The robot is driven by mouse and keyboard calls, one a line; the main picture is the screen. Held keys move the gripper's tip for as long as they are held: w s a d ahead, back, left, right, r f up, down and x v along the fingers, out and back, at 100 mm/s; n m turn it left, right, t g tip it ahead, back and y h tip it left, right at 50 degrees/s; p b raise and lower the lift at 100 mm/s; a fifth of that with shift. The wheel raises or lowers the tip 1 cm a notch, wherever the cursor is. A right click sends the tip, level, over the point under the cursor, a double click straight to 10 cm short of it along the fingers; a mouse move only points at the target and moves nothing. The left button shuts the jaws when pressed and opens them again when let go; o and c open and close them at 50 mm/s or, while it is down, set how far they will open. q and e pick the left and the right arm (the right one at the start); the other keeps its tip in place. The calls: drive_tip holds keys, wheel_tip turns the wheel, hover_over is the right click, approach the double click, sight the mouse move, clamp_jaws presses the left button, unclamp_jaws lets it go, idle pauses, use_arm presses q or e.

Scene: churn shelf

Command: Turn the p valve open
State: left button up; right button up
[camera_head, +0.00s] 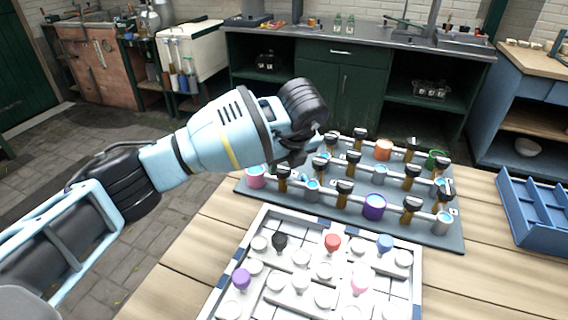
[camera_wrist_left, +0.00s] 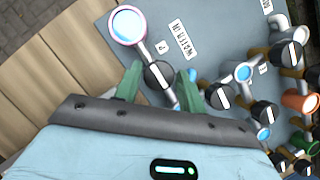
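The p valve is a round black knob with a white stripe, seen in the left wrist view (camera_wrist_left: 158,74) below a small "P" label (camera_wrist_left: 163,46). It sits on the pipe from the pink-rimmed inlet (camera_wrist_left: 127,24), marked "WATER IN" (camera_wrist_left: 181,40). In the head view this appears to be the knob (camera_head: 283,171) beside the pink inlet (camera_head: 256,178). My left gripper (camera_wrist_left: 160,86) is open, its two green fingers on either side of the knob in the wrist view; contact cannot be told. In the head view its fingertips are partly hidden. My right gripper is out of view.
The grey valve board (camera_head: 420,235) carries several other black knobs and coloured pipe ends close by. A white tray (camera_head: 213,303) with coloured knobs lies in front. A blue divided bin (camera_head: 530,208) stands at right.

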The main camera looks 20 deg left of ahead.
use_arm(q)
drive_tip(key=o, duration=0.3)
drive_tip(key=v, duration=0.7)
drive_tip(key=shift+r, duration=0.4)
drive_tip(key=shift+s+d, duration=0.1)
